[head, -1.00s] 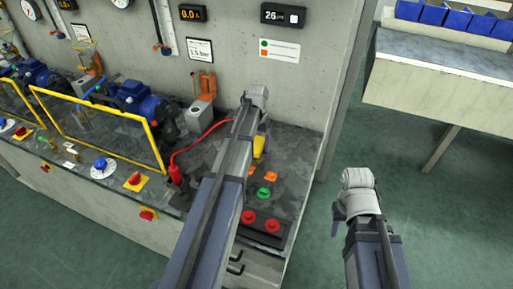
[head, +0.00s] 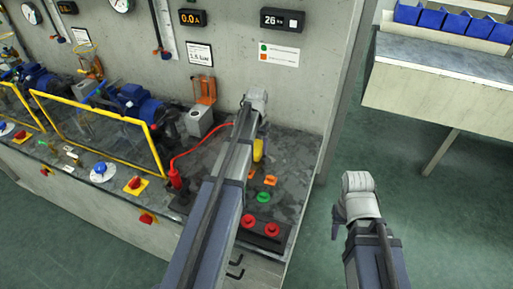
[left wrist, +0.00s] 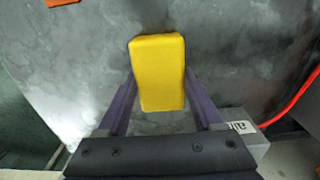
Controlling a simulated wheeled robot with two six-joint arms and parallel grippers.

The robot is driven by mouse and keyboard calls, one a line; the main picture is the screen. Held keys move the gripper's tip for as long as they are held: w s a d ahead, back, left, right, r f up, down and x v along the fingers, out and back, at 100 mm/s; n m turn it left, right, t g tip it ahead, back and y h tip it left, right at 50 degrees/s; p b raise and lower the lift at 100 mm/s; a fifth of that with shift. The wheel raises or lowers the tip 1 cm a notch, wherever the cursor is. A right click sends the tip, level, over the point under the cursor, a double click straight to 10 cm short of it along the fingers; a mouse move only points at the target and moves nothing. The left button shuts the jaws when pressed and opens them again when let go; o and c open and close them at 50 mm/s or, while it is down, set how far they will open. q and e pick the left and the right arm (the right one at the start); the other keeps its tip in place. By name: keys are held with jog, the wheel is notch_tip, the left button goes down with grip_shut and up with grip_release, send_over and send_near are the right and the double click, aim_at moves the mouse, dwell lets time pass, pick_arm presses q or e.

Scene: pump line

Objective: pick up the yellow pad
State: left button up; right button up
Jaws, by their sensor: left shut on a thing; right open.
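The yellow pad (left wrist: 158,72) is a rounded yellow block between the two fingers of my left gripper (left wrist: 160,95) in the left wrist view. The fingers touch it on both sides. In the head view the yellow pad (head: 258,149) shows just right of my left arm, which hides part of it and most of my left gripper (head: 261,140). I cannot tell clearly how far it is above the bench top. My right gripper (head: 338,228) is open and empty over the green floor, right of the bench.
Blue pumps (head: 135,103) stand behind a yellow guard frame (head: 100,95).

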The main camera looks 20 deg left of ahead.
aim_at(257, 146)
pick_arm(q)
notch_tip(257, 146, up, 10)
jog(key=p, duration=0.9)
jog(key=shift+p, duration=0.3)
jog(key=shift+f, duration=0.1)
jog(key=o, duration=0.8)
jog(key=c, duration=0.7)
